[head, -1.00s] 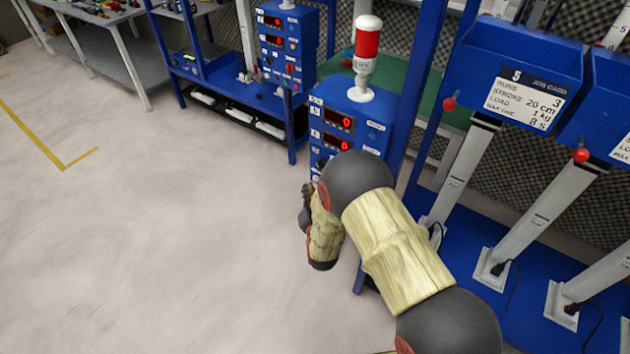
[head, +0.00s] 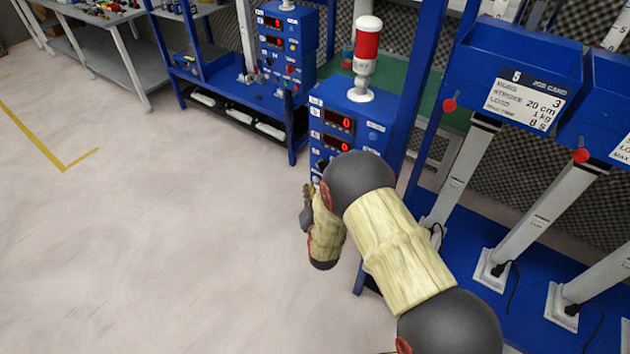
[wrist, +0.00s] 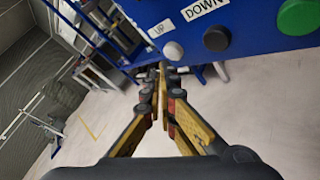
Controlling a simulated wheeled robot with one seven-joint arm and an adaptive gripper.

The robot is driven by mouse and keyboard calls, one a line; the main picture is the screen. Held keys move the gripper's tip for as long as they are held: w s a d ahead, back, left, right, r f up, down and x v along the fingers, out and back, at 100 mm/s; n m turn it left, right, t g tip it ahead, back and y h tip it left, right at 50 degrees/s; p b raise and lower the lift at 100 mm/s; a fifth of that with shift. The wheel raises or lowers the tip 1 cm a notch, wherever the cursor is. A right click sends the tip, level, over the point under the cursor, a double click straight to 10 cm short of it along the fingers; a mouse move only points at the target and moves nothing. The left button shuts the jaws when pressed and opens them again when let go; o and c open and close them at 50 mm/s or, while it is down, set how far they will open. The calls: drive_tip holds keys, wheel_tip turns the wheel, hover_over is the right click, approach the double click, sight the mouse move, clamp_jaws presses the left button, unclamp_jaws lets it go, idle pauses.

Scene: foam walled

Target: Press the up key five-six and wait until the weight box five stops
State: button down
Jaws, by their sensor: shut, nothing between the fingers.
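The blue control box (head: 375,118) stands at the middle of the head view, with two red displays reading 0. In the wrist view its panel (wrist: 255,35) carries a pale round key (wrist: 172,51) under the label UP. My gripper (wrist: 163,68) is shut and empty, its fingertips just below and left of that key in the picture; I cannot tell whether they touch it. The head view shows part of my gripper (head: 308,205) beside the box; my arm hides the lower panel. The blue weight box five (head: 520,50), with job card 5, sits atop a pale column at right.
A red-and-white lamp (head: 366,50) tops the control box. A second blue box stands at right. The floor (head: 150,240) at left is clear.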

drive_tip(key=shift+w, duration=0.1)
idle(0.5)
drive_tip(key=shift+w+d, duration=0.25)
drive_tip(key=shift+d, duration=0.05)
